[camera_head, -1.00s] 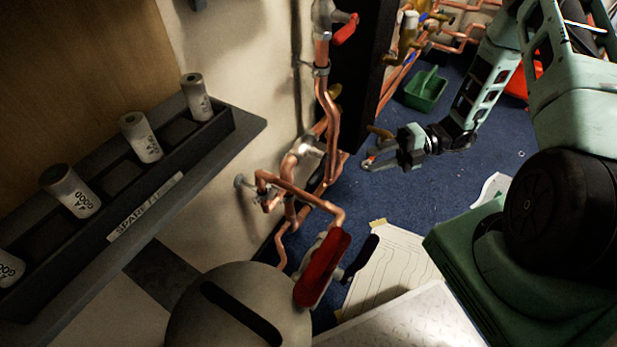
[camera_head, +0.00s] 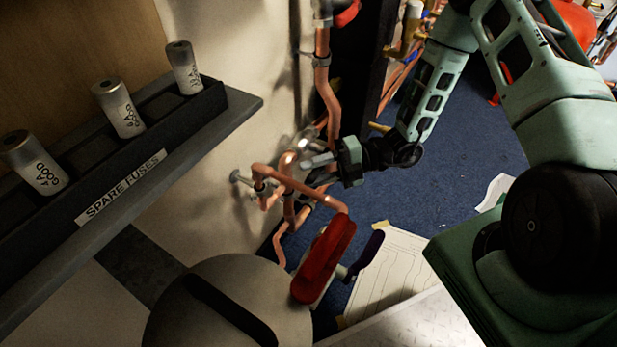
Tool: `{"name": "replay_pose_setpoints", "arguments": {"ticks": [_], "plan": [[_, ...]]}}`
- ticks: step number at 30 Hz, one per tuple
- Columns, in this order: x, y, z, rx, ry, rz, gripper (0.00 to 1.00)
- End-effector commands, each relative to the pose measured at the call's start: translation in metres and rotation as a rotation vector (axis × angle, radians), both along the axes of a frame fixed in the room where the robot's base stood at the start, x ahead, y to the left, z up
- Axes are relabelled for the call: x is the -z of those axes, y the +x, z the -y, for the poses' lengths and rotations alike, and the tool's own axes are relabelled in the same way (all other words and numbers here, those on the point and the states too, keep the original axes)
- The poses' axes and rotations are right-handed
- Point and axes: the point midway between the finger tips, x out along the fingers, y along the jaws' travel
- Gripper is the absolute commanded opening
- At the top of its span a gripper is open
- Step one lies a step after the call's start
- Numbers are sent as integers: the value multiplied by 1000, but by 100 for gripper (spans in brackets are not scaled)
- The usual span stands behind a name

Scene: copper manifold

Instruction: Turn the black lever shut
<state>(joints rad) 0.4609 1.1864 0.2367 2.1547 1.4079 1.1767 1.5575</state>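A dark, near-black lever (camera_head: 365,254) shows at the lower middle, just right of a larger red lever (camera_head: 323,261). It slants up to the right, and its lower end is partly hidden by the red lever's valve. My gripper (camera_head: 314,170) reaches in from the right, above and left of the dark lever and apart from it. Its pale fingers appear spread, with nothing seen held between them. The fingertips are beside or in front of the copper pipes (camera_head: 333,100); I cannot tell whether they touch. The pipes behind the gripper are partly hidden.
A shelf labelled spare fuses (camera_head: 120,188) holds several fuses at left. A round grey lid-like object (camera_head: 245,310) with a dark slot stands at the bottom. Papers (camera_head: 395,265) lie on the blue floor (camera_head: 450,190), which is largely clear at right. More pipework is at the back.

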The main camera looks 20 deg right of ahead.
Motion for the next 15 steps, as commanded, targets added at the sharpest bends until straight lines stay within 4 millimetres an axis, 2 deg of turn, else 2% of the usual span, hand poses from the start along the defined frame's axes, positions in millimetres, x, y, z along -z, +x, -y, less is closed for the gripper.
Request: {"name": "replay_pose_setpoints", "arguments": {"ticks": [6, 14, 15], "plan": [[2, 2, -15, -1, -1, 0, 39], [2, 2, -16, -1, -1, 0, 39], [2, 2, -16, 0, -1, 0, 33]]}}
